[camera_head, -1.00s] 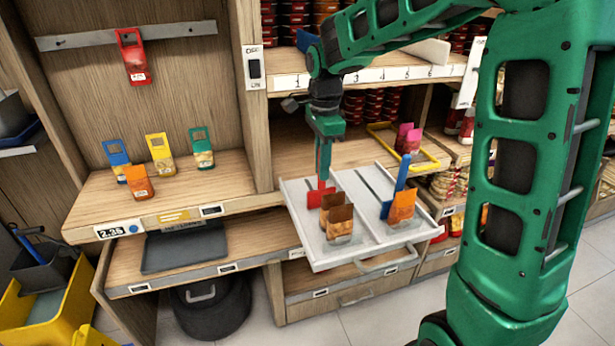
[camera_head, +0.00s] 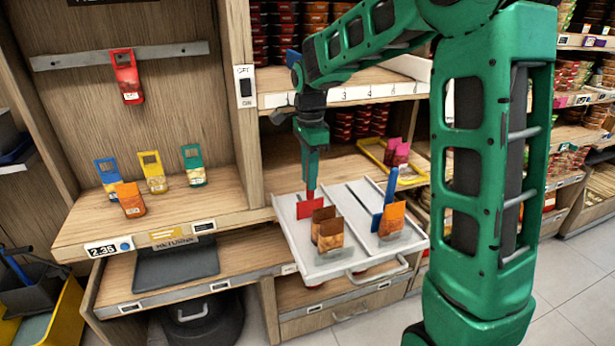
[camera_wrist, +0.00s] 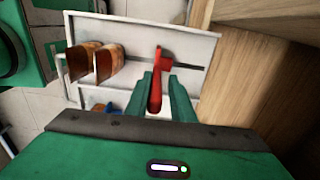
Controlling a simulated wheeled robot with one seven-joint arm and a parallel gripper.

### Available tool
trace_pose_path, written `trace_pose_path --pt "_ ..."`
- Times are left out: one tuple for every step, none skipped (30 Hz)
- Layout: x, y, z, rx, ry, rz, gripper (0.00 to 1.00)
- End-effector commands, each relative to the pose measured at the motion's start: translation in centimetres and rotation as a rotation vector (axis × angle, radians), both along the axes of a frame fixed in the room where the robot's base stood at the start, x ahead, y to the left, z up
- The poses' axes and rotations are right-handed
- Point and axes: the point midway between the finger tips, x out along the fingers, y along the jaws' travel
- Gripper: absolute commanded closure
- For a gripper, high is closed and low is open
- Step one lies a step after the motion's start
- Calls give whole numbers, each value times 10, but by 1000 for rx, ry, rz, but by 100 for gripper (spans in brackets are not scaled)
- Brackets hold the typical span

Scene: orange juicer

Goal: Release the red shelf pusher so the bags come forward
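The red shelf pusher (camera_head: 309,208) stands at the back of the left lane of a pull-out white tray (camera_head: 290,228). Brown bags (camera_head: 327,230) stand in front of it in the same lane, with a gap between. My gripper (camera_head: 311,185) points down over the pusher's upright handle. In the wrist view, my gripper's green fingers (camera_wrist: 164,82) stand either side of the red pusher (camera_wrist: 157,90), with a gap visible on the right side of the handle. The fingers look open around it. The bags (camera_wrist: 97,62) are to the left in that view.
A blue pusher (camera_head: 389,190) and an orange bag (camera_head: 392,219) stand in the right lane. A yellow-edged tray (camera_head: 374,152) with pink packets (camera_head: 398,152) lies behind. A wooden shelf post (camera_head: 240,130) rises to the left. Several coloured packets stand on the left shelf.

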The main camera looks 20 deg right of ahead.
Motion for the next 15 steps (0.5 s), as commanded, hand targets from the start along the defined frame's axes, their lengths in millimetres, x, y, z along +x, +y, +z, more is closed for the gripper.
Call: trace_pose_path --pt "1 0 2 0 -2 0 80" --pt "1 0 4 0 -2 0 80" --pt "1 0 7 0 -3 0 80" --pt "1 0 11 0 -4 0 80" --pt "1 0 15 0 -5 0 80" --pt "2 0 22 0 -6 0 80" --pt "1 0 27 0 -5 0 80" --pt "2 0 32 0 -6 0 80" --pt "2 0 40 0 -6 0 80" --pt "2 0 46 0 -6 0 80" --pt "2 0 52 0 -5 0 80" --pt "2 0 60 -1 -7 0 80" --pt "2 0 65 0 -5 0 80" --pt "2 0 70 0 -6 0 80" --pt "2 0 77 0 -5 0 80"
